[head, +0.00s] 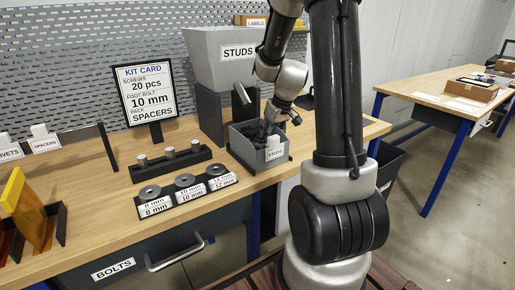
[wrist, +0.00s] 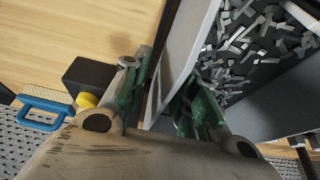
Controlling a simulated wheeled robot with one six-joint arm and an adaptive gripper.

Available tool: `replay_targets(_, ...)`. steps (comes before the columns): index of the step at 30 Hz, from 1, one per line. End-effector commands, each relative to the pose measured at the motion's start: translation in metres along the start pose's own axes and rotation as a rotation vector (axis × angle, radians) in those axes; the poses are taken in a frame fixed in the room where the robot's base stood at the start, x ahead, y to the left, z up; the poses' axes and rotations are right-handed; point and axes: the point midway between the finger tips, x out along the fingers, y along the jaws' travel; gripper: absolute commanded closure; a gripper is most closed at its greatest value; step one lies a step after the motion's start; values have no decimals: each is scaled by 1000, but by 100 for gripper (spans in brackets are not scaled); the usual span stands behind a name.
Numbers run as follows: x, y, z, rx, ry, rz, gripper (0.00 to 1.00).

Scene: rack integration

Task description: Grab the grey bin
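The grey bin (head: 249,151), with a STUDS label on its front, sits on the wooden table below a larger grey hopper also marked STUDS. My gripper (head: 267,135) reaches down at the bin's rim. In the wrist view, the gripper (wrist: 168,100) is open, with its fingers apart on either side of the bin's light grey wall (wrist: 187,45). One finger is outside the wall and the other is on the inner side. Small grey metal pieces (wrist: 245,45) lie inside the bin. Firm contact of the fingers with the wall cannot be made out.
The hopper (head: 213,62) stands on dark supports close behind the bin. A black holder with posts (head: 170,160) and a labelled row of round gauges (head: 186,190) stand to the left. A kit card (head: 146,90) stands behind them. A second table (head: 440,92) is at right.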

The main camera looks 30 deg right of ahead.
Motion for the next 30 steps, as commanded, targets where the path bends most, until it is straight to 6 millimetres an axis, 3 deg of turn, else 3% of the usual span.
replay_targets(30,10,0,2,0,1,0,71)
